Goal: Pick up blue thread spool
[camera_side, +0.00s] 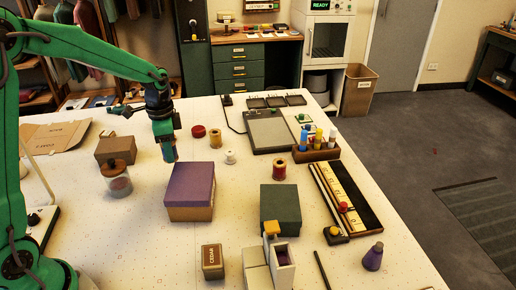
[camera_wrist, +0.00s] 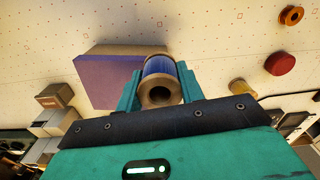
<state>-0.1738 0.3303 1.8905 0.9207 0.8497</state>
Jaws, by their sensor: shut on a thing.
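The blue thread spool (camera_wrist: 158,68) has blue thread between tan ends, with a round hole in the end that faces the wrist camera. My gripper (camera_wrist: 160,90) is shut on it, with a green finger on each side. In the side view my gripper (camera_side: 167,138) holds the spool (camera_side: 169,153) up behind the purple-lidded box (camera_side: 190,187). Whether the spool is clear of the table is hard to tell, but it appears raised.
A brown box (camera_side: 115,150) and a lidded jar (camera_side: 117,180) stand left of my gripper. A red disc (camera_side: 198,131), an amber spool (camera_side: 215,139) and a white spool (camera_side: 230,157) stand to its right. A dark green box (camera_side: 280,207) is at front right. Bare table lies between them.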

